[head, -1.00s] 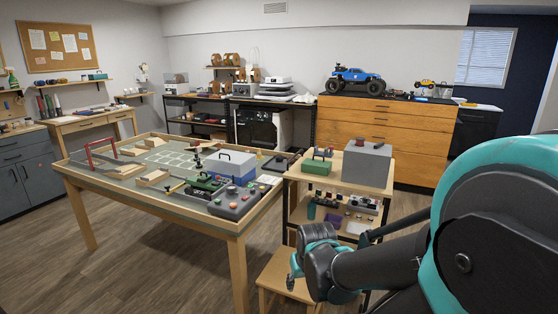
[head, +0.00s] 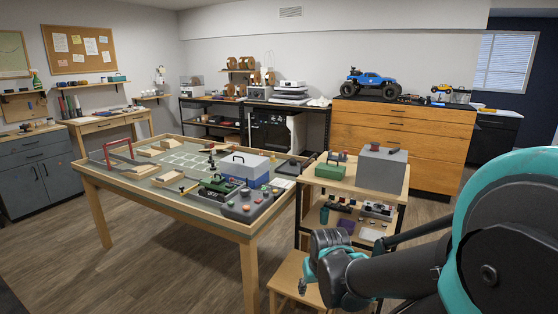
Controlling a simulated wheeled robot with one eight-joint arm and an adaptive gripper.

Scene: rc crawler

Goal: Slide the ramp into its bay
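Several light wooden pieces lie on the course table (head: 252,228). One wooden piece (head: 168,179) is near the front edge, and another (head: 150,151) is farther back on the left. I cannot tell from here which of them is the ramp. A green mat with pale grid lines (head: 190,160) covers the tabletop; no bay can be made out clearly. My gripper (head: 308,279) hangs at the end of my arm at lower right, in front of the cart and well apart from the wooden pieces. Its fingers are too small and turned away to read.
A red arch (head: 117,155), a green vehicle (head: 220,184), a blue-and-white box (head: 245,167) and a grey control box (head: 247,206) stand on the table. A wooden cart (head: 335,182) and low stool (head: 284,268) are close to my arm. Floor left of the table is clear.

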